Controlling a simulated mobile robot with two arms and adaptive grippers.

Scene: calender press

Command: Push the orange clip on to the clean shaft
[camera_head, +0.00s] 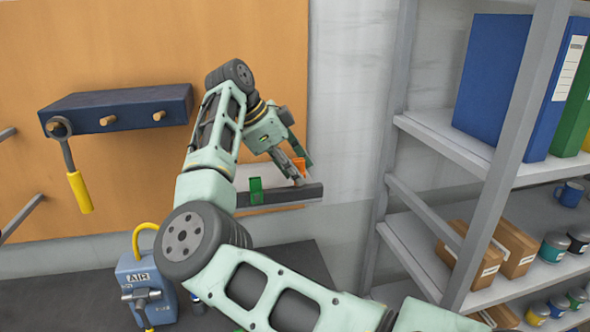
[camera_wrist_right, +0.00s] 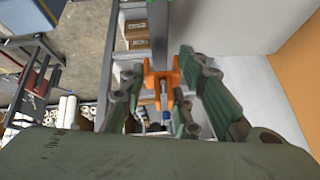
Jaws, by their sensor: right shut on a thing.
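The orange clip (camera_head: 299,166) shows between the fingers of my right gripper (camera_head: 300,172), near the right end of a dark grey bar (camera_head: 285,194) on the wall. In the wrist view the orange clip (camera_wrist_right: 161,76) sits between the two fingers of the right gripper (camera_wrist_right: 163,100), which is shut on it. A grey bar (camera_wrist_right: 174,20) runs up from just behind the clip; I cannot tell whether the clip touches it. A green clip (camera_head: 256,190) stands on the bar to the left. I cannot tell which part is the clean shaft. My left gripper is not in view.
A dark blue peg rack (camera_head: 118,107) with a yellow-handled tool (camera_head: 79,190) hangs on the orange board. A blue air unit (camera_head: 145,285) stands below. Metal shelves (camera_head: 440,135) with binders, boxes and cans stand at the right. Bare wall lies between bar and shelves.

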